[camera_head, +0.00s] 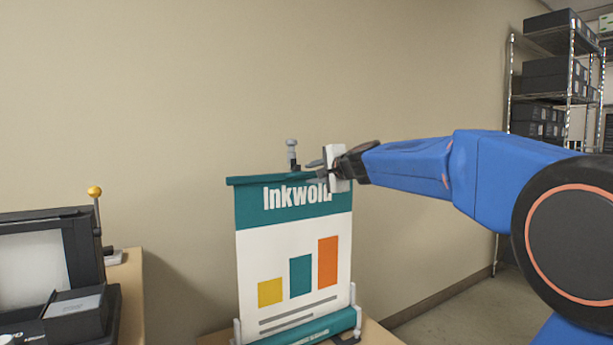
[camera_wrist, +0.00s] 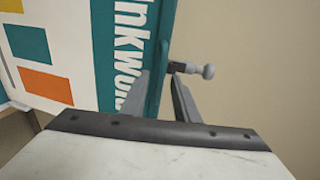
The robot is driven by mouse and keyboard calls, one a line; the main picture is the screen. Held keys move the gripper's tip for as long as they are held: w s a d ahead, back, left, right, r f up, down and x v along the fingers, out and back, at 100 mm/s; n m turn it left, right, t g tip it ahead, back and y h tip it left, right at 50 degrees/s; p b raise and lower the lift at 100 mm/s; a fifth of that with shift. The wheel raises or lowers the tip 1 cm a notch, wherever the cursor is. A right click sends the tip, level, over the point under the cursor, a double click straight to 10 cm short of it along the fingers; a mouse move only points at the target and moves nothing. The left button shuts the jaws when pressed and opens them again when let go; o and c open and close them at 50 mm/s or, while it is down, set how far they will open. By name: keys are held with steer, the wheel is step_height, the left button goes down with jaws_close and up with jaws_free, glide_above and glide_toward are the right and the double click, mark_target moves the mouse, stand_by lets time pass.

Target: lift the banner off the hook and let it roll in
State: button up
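The banner (camera_head: 290,235) stands unrolled and upright, white with a teal top band reading "Inkwold" and yellow, teal and orange bars. Its teal top rail (camera_head: 255,180) is at the hook post (camera_head: 292,153), a grey post with a round knob. The hook's catch is too small to make out. My gripper (camera_head: 314,169) is at the rail's right part, just right of the post. In the wrist view, the open fingers (camera_wrist: 161,92) lie on either side of the rail (camera_wrist: 153,60), with the knob (camera_wrist: 208,71) just beyond. I cannot tell whether they touch it.
The banner's teal base (camera_head: 318,328) stands on a wooden table (camera_head: 378,335). A black machine (camera_head: 50,250) with a yellow-knobbed lever (camera_head: 95,192) sits on another table at left. A wire shelf (camera_head: 550,90) with black boxes stands back right. The wall is close behind.

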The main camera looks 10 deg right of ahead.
mark_target(307, 174)
steer(key=shift+x, duration=2.05)
jaws_close()
